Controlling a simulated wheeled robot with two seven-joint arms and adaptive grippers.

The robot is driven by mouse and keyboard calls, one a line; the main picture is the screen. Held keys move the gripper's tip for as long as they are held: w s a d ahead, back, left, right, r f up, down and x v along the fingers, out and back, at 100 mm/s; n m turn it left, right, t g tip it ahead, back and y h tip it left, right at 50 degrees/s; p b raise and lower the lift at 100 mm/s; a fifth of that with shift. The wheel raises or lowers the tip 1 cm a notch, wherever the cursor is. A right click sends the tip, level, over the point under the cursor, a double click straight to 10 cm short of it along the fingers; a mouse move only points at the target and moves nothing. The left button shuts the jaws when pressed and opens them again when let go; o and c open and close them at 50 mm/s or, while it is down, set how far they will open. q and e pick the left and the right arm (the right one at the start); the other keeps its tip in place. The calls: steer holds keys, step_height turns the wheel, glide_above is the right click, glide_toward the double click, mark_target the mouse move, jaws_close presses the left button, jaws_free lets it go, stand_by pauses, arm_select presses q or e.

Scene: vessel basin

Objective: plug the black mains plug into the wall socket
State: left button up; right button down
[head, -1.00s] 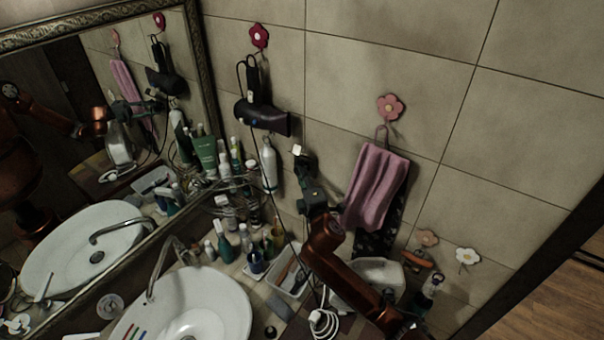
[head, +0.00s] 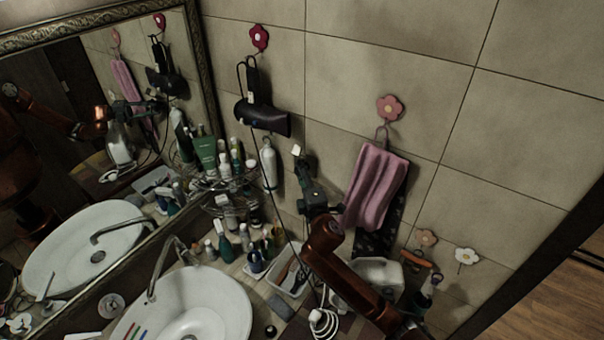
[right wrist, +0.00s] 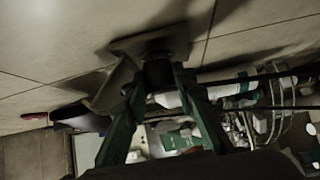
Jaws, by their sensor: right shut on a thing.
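My right gripper (head: 302,166) is raised against the tiled wall, left of the pink towel. In the right wrist view its two green fingers (right wrist: 160,82) close on the dark mains plug (right wrist: 158,71). The wall socket (right wrist: 150,42) shows there as a pale square plate just beyond the plug. In the head view a small light part of the socket (head: 297,150) shows at the gripper's tip. The plug is right at the socket's face; I cannot tell whether its pins are inside. The fingers hide the plug in the head view. My left gripper is not in view.
A dark hair dryer (head: 262,118) hangs left of the gripper, its cord running down past it. A pink towel (head: 376,185) hangs close on the right. Bottles, a white tray (head: 292,276) and the basin (head: 190,305) are below.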

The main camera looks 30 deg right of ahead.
steer(key=shift+w+d, duration=0.35)
steer(key=shift+d, duration=0.1)
stand_by(0.5)
steer(key=c, duration=1.5)
jaws_free()
steer(key=s, duration=0.4)
steer(key=s+a, duration=0.1)
steer(key=s, duration=0.3)
steer(key=s+a, duration=0.1)
steer(key=s, duration=0.3)
steer(key=shift+a, duration=0.1)
steer(key=shift+f, duration=0.1)
